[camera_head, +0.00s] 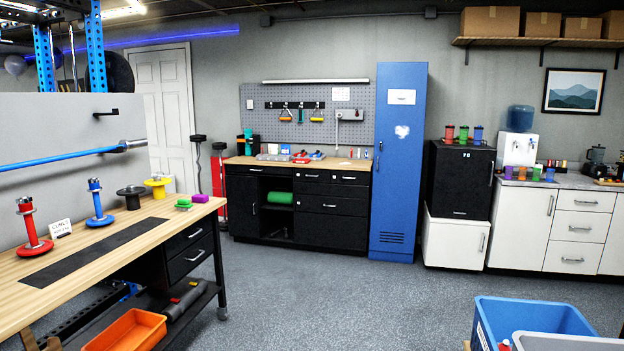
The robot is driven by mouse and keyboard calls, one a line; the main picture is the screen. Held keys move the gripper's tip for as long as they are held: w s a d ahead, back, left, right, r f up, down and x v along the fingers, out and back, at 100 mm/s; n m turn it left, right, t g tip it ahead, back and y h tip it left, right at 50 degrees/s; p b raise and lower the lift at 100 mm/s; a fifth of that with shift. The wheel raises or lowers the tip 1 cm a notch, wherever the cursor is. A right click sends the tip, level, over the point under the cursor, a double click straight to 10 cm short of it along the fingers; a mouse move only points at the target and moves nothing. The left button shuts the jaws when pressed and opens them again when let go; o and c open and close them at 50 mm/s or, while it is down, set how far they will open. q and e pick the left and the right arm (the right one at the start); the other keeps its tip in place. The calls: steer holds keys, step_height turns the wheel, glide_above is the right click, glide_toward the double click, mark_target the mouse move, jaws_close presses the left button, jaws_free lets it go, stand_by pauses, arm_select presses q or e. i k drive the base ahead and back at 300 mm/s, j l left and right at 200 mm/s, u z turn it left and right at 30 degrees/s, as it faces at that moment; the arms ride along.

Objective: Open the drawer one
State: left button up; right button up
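No label reading "one" can be made out on any drawer. The wooden workbench at left has an upper black drawer (188,236) and a lower black drawer (191,257), both shut, with silver handles. The black cabinet at the back wall has small top drawers (330,176) and wider drawers (330,204) below, all shut. The white counter at right has a stack of white drawers (575,226), also shut. Neither of my grippers can be made out in this view.
The grey floor (330,300) is clear in the middle. A blue bin (535,318) stands at the lower right. An orange tray (128,330) sits on the workbench's lower shelf. A blue locker (398,165) and a black fridge (460,180) stand at the back.

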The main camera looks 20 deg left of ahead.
mark_target(313, 174)
steer(key=i+j+u, duration=0.2)
steer(key=i, duration=0.2)
steer(key=i+u, duration=0.2)
steer(key=i, duration=0.2)
steer(key=i+u, duration=0.25)
steer(key=i, duration=3.75)
